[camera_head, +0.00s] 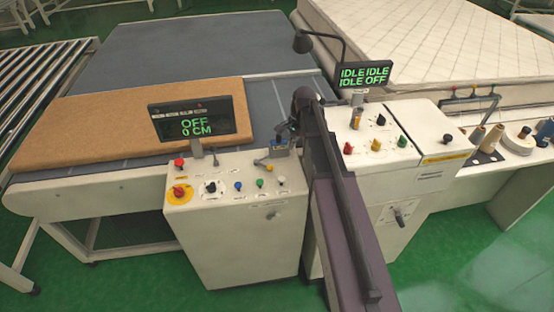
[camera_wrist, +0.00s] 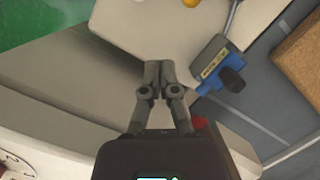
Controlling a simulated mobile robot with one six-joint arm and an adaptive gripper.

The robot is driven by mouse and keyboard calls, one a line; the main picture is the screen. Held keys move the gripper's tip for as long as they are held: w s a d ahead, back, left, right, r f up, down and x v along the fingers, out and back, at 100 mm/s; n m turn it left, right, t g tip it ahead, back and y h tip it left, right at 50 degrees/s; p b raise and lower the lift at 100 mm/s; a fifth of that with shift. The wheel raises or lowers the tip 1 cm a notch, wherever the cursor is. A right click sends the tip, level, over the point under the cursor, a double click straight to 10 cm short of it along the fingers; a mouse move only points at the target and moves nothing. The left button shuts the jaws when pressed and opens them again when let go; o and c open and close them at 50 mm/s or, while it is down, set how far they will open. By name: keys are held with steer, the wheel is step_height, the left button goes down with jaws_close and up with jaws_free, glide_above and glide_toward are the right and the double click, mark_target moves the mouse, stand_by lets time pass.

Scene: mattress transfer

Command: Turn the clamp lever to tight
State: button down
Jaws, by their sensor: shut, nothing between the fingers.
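The clamp is a small blue block with a pale label, on the back edge of the white control cabinet in the head view (camera_head: 279,151). In the wrist view the blue clamp (camera_wrist: 210,64) lies right of my gripper, with a black knob (camera_wrist: 232,80) on it. A grey metal lever (camera_wrist: 234,17) runs up from it to the picture's top edge; its far end is cut off. My gripper (camera_wrist: 159,66) is shut and empty, its fingertips over the pale cabinet top, apart from the clamp. In the head view my arm partly hides the gripper.
The cabinet top carries a red emergency button (camera_head: 179,192) and several coloured knobs. A display reading OFF, 0 CM (camera_head: 193,122) stands behind. A brown mattress panel (camera_head: 110,120) lies on the grey table. A second white cabinet (camera_head: 372,160) stands close on the right.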

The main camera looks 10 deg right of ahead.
mark_target(265, 166)
steer(key=w+m, duration=0.1)
steer(key=w+d, duration=0.1)
steer(key=w, duration=0.1)
steer(key=w+r+m, duration=0.1)
steer(key=shift+w+d+m+y, duration=0.2)
steer(key=shift+w+m+y, duration=0.1)
steer(key=shift+f, duration=0.1)
steer(key=b+x, duration=0.9)
steer(key=x, duration=0.1)
steer(key=shift+s+f+b, duration=0.15)
steer(key=shift+b, duration=0.2)
steer(key=shift+s+a+f, duration=0.1)
steer(key=shift+s+a, duration=0.15)
steer(key=shift+a, duration=0.35)
steer(key=shift+s+a, duration=0.25)
steer(key=shift+a, duration=0.35)
steer(key=shift+s+a, duration=0.25)
steer(key=shift+a, duration=0.35)
steer(key=shift+s+d, duration=0.1)
steer(key=shift+d, duration=0.1)
